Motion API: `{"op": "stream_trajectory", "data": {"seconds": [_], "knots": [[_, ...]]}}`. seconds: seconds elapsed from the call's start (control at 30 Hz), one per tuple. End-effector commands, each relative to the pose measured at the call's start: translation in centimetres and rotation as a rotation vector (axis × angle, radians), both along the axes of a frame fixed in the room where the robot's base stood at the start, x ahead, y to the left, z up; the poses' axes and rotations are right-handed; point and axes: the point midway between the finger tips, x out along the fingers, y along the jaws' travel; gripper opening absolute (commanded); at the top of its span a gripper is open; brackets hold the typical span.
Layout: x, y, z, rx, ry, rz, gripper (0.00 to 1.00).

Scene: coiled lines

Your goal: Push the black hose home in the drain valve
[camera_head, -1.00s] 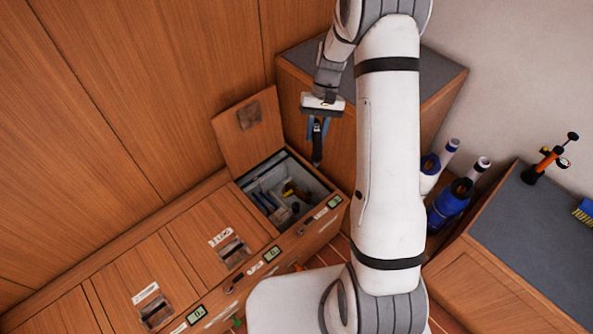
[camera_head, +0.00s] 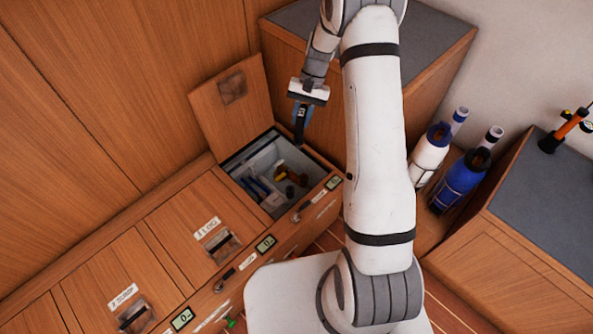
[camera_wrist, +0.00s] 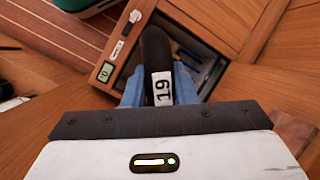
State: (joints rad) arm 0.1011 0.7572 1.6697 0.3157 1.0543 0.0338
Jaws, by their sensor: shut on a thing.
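My gripper (camera_head: 302,117) is shut on the black hose (camera_head: 299,134), above the open locker (camera_head: 226,174). In the wrist view, the hose (camera_wrist: 155,52) stands between the blue fingers of my gripper (camera_wrist: 158,88). It carries a white label reading 19. The hose's free end is apart from everything in the locker. A small brown and yellow fitting (camera_head: 285,176) lies in the locker. It may be the drain valve, but it is too small to tell.
The raised wooden lid (camera_head: 232,92) stands behind the locker. Closed lids (camera_head: 207,222) run to the left. Blue items (camera_head: 258,190) lie inside the locker. White (camera_head: 430,152) and blue (camera_head: 461,183) bottles stand right of my arm. A grey-topped cabinet (camera_head: 530,200) is at the right.

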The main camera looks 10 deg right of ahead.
Motion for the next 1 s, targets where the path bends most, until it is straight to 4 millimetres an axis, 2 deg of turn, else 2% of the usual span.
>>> {"op": "stream_trajectory", "data": {"seconds": [0.03,0.9,1.0], "knots": [[0.4,0.0,-2.9,0.0,0.0,-0.024,0.0],[6.8,-0.1,-28.8,0.011,0.003,-0.47,0.0],[7.4,-0.1,-31.3,0.013,0.005,-0.516,0.0]]}}
